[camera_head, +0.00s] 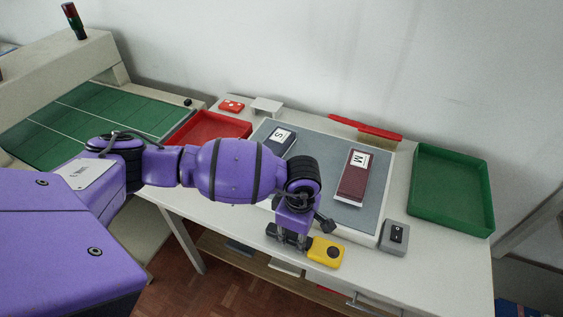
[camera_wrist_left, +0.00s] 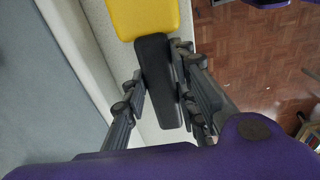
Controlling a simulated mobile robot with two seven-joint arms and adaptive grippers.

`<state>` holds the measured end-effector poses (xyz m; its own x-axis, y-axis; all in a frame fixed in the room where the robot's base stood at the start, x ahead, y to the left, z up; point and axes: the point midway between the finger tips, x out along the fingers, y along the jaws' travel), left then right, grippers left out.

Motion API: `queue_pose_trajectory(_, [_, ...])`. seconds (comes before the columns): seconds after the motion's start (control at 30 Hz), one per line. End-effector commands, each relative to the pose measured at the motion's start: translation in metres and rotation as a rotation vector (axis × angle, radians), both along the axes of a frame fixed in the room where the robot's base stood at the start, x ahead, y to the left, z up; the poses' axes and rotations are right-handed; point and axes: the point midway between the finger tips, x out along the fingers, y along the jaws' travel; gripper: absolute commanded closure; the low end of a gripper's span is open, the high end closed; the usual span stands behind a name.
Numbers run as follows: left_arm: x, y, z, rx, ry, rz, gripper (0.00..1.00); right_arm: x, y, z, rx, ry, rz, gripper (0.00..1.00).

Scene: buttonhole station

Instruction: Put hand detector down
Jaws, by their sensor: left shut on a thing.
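The hand detector (camera_head: 327,252) has a yellow head with a dark round spot and a black handle. It is at the front edge of the white table, below the grey mat. My left gripper (camera_head: 290,238) reaches down over the handle and is shut on it. In the left wrist view the black handle (camera_wrist_left: 160,85) lies between the two fingers of the left gripper (camera_wrist_left: 158,105), with the yellow head (camera_wrist_left: 145,16) beyond. Whether the detector touches the tabletop is hard to tell. My right gripper is not in view.
A grey mat (camera_head: 328,203) bears a dark packet marked S (camera_head: 279,141) and a maroon packet marked M (camera_head: 353,177). A red tray (camera_head: 215,128) is at the left, a green tray (camera_head: 452,188) at the right. A grey switch box (camera_head: 395,236) stands near the front edge.

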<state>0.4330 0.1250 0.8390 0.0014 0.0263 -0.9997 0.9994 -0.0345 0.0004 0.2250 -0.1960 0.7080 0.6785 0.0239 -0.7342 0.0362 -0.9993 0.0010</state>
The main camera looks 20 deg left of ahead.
Motion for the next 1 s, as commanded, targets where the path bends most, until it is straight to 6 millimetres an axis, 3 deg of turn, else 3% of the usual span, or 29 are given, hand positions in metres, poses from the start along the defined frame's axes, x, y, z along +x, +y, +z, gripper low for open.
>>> queue_pose_trajectory(0.2, [0.002, -0.001, -0.001, -0.001, -0.003, 0.000, 0.95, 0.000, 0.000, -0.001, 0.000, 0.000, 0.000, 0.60])
queue_pose_trajectory(0.23, [0.002, 0.000, -0.001, 0.000, -0.003, 0.000, 0.71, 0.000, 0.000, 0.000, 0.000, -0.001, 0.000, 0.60])
queue_pose_trajectory(0.37, [0.002, 0.000, -0.001, 0.000, -0.004, 0.000, 0.55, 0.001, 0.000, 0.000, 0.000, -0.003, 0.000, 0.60])
queue_pose_trajectory(0.77, [0.003, 0.000, 0.007, 0.000, -0.007, 0.000, 0.55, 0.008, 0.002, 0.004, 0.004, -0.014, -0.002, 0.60])
queue_pose_trajectory(1.0, [0.004, -0.002, 0.052, 0.000, -0.010, -0.002, 0.55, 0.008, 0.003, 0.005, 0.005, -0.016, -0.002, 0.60])
